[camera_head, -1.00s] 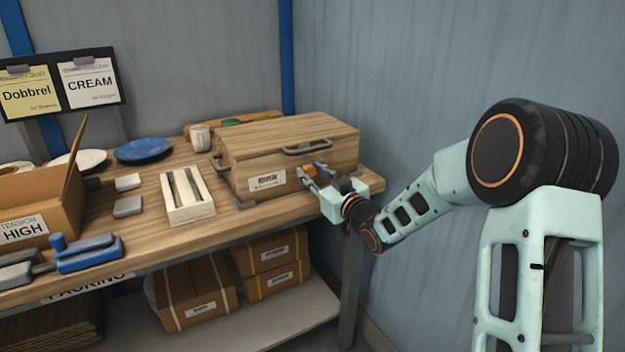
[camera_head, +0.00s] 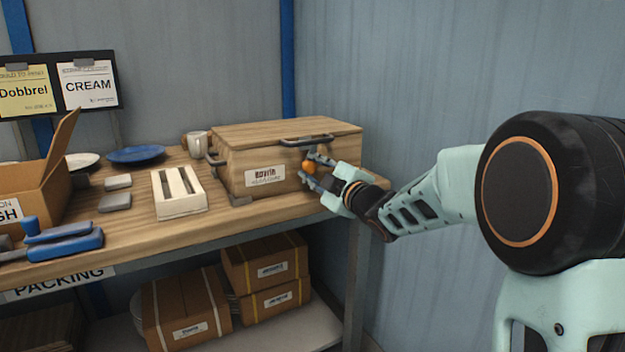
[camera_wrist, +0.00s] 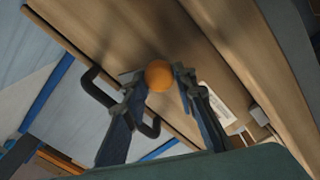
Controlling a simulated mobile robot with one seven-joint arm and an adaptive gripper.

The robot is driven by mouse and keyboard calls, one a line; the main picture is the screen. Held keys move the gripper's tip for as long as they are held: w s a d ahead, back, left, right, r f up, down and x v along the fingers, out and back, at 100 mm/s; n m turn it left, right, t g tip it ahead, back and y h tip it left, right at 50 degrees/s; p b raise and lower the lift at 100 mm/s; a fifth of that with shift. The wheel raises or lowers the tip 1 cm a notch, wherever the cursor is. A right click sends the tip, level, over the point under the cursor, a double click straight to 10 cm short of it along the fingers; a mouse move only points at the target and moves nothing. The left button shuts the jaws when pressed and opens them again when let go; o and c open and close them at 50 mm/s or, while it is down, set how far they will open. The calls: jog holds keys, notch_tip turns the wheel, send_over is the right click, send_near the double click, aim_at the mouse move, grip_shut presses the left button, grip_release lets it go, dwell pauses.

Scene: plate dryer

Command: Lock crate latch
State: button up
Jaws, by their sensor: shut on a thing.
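The wooden crate (camera_head: 236,158) stands on the table with its lid down. A label (camera_head: 265,176) is on its front; the wrist view also shows the crate (camera_wrist: 110,45). An orange round knob (camera_head: 309,167), apparently the latch's, is at the right part of the crate's front. My gripper (camera_head: 309,168) reaches it from the right. In the wrist view the orange knob (camera_wrist: 158,75) sits between the fingertips of my gripper (camera_wrist: 160,78), which is shut on it. The rest of the latch is hidden or too small to make out.
A dark handle (camera_head: 307,141) sticks out along the lid's front edge. A slotted pale block (camera_head: 180,207) stands left of the crate, and a mug (camera_head: 198,146) behind it. The wall is close on the right.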

jog(key=n, duration=0.5)
jog(key=shift+f+n, duration=0.1)
jog(key=shift+n, duration=0.2)
dwell(0.4)
jog(key=o, duration=1.1)
jog(key=shift+o, duration=0.2)
jog(key=v, duration=1.2)
